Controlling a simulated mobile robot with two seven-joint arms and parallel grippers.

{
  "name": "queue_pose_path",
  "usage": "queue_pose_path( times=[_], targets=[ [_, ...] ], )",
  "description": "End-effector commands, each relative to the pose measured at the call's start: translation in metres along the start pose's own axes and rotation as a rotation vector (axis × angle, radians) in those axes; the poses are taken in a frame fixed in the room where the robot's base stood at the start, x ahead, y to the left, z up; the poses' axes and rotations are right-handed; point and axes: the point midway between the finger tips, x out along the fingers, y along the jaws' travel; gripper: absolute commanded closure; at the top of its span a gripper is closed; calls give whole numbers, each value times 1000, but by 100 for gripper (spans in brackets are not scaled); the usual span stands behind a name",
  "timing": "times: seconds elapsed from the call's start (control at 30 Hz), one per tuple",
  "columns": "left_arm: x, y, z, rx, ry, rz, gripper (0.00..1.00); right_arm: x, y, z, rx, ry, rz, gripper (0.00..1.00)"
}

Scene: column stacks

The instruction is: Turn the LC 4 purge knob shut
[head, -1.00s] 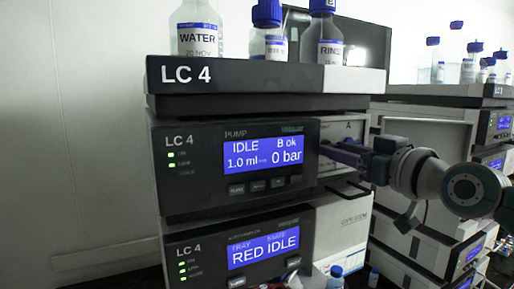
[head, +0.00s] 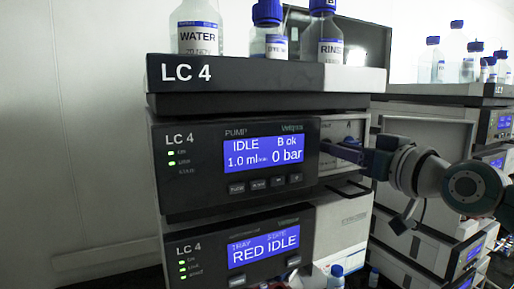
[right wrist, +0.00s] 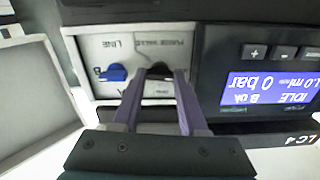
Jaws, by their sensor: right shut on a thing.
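The LC 4 pump (head: 212,190) is the upper dark-fronted module, and its screen reads IDLE, B ok, 1.0 ml and 0 bar. The purge knob (right wrist: 160,71) is a small dark knob under the PURGE VALVE lettering in the right wrist view. My right gripper (head: 338,150) reaches in from the right to the pale panel beside the screen. Its purple fingers (right wrist: 158,80) are shut on the purge knob, which they partly cover. In the head view the knob is hidden behind the fingers. My left gripper is not in view.
A blue knob (right wrist: 115,73) labelled LINE sits beside the purge knob. Bottles, including WATER (head: 199,35) and RINSE (head: 328,48), stand on the top tray (head: 250,77). A RED IDLE module (head: 220,252) is below. Another stack, LC 3 (head: 440,155), stands right.

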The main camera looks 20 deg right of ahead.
Motion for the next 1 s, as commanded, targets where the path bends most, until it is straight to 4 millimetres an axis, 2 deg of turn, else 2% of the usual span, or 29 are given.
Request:
queue_pose_path(
  times=[1.0],
  targets=[
    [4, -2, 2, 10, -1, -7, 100, 0, 0, -1, 951, 1, 0, 100]
  ],
)
